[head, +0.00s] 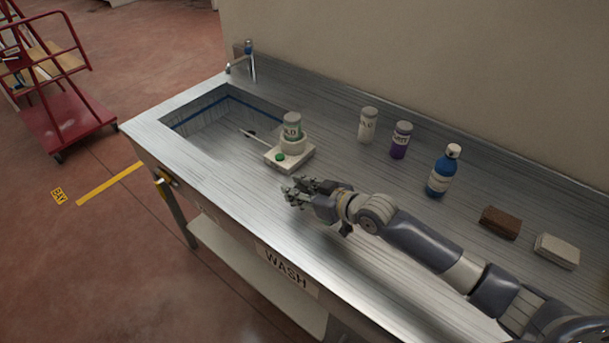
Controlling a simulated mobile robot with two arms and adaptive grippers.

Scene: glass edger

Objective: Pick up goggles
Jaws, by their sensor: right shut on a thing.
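My right gripper (303,193) is over the metal wash counter, just in front of the small white device with a green button (289,156). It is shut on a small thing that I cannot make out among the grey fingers. No goggles can be clearly told in the head view, neither on the counter nor in the fingers. My right arm comes in from the lower right, low over the counter. My left gripper is not in view.
The counter (225,185) has a sink (205,122) and tap (247,62) at its far left. A white bottle (368,126), a purple-labelled bottle (400,140), a blue bottle (442,172), a brown block (500,222) and a pale block (556,250) stand along the wall side.

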